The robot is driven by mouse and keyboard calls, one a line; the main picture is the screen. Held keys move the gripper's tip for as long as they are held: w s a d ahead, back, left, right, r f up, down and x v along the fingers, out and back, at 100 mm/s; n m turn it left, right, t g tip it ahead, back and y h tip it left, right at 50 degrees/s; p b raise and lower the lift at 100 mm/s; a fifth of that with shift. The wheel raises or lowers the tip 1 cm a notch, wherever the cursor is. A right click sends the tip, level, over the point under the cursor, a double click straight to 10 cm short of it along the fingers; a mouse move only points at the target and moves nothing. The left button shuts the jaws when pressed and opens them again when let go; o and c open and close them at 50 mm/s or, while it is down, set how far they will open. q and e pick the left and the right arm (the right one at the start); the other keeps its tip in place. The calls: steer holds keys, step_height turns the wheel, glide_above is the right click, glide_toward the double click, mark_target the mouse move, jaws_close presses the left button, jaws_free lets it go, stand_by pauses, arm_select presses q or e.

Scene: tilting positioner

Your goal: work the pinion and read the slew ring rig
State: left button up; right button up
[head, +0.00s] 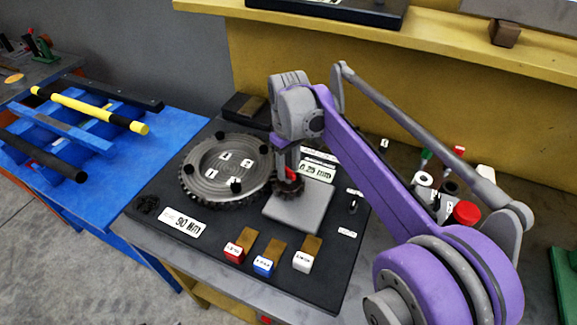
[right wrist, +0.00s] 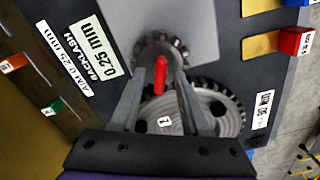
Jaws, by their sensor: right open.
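The slew ring (head: 238,142) is a grey toothed disc with numbered marks, lying flat on a dark plate (head: 335,265). The small dark toothed pinion (head: 288,190) sits beside its right edge, next to a grey square block (head: 305,208). My right gripper (right wrist: 160,72) is open and points down over the pinion. A red handle (right wrist: 160,75) stands between its fingers; I cannot tell whether they touch it. My left gripper is out of view.
A label reads backlash 0.25 mm (right wrist: 97,45); another reads 90 Nm (head: 184,222). Red (head: 233,252), blue (head: 263,266) and white (head: 303,262) blocks line the front. A red-topped part (head: 466,212) and other small parts stand right. A blue table (head: 180,130) is at left.

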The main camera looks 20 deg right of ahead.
mark_target(289, 170)
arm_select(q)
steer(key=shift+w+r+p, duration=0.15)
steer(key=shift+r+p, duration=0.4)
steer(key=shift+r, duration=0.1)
arm_select(e)
step_height(289, 170, up, 11)
steer(key=shift+f, duration=0.15)
